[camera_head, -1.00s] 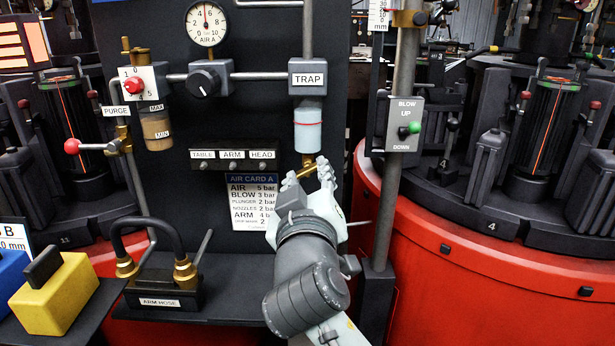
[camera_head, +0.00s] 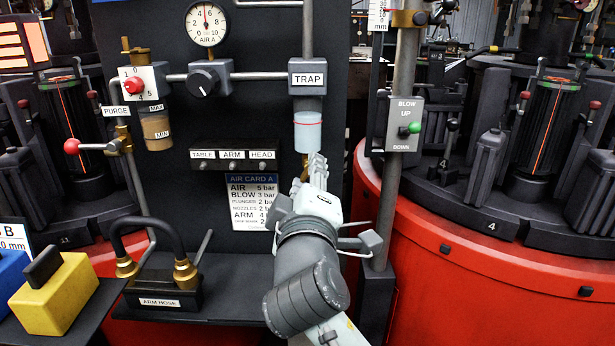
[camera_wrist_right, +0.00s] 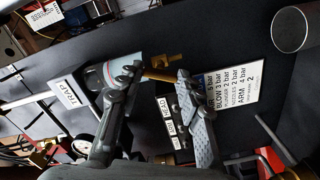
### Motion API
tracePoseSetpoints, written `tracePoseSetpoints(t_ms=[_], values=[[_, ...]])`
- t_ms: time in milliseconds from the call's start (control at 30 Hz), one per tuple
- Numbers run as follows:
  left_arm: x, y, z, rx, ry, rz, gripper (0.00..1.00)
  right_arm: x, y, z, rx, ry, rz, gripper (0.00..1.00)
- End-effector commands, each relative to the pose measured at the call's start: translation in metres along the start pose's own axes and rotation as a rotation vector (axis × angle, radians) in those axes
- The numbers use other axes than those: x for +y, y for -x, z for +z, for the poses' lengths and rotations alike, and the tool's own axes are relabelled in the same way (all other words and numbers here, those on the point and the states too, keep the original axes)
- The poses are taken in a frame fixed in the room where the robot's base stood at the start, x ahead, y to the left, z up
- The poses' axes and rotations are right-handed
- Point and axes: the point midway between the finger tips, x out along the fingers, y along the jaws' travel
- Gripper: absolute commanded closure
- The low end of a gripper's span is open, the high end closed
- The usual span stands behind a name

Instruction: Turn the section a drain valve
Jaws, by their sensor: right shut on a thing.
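The drain valve (camera_head: 304,168) is a small brass fitting under the clear trap bowl (camera_head: 307,132) on the black panel. Most of it is hidden behind my right gripper (camera_head: 316,164) in the head view. In the right wrist view the brass drain valve (camera_wrist_right: 174,61) shows beside the bowl (camera_wrist_right: 125,72), with a brass handle (camera_wrist_right: 158,76) running between my fingers. My right gripper (camera_wrist_right: 160,78) is shut on this handle. The exact finger contact is partly hidden. My left gripper is not in view.
The AIR CARD A (camera_head: 250,190) hangs just left of my right gripper. A grey post (camera_head: 392,190) with the BLOW switch (camera_head: 404,125) stands to the right. The ARM HOSE block (camera_head: 165,290) and a yellow block (camera_head: 55,293) are lower left.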

Motion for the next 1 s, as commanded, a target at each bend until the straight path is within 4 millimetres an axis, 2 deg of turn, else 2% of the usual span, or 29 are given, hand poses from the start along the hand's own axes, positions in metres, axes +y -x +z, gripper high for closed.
tracePoseSetpoints(t_ms=[367,400,533,833,1000], values=[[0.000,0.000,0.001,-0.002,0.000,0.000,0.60,-0.001,0.000,0.000,0.000,0.004,-0.002,0.93],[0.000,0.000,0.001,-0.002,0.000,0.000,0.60,-0.001,0.000,0.000,0.000,0.004,-0.002,0.61],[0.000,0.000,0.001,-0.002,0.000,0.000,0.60,-0.001,0.000,0.000,0.000,0.003,-0.001,0.44],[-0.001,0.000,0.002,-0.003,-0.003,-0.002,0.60,0.000,0.001,0.000,0.000,0.002,-0.001,0.43],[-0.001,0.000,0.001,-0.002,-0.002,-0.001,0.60,-0.001,0.016,0.000,0.000,0.000,-0.003,0.43]])
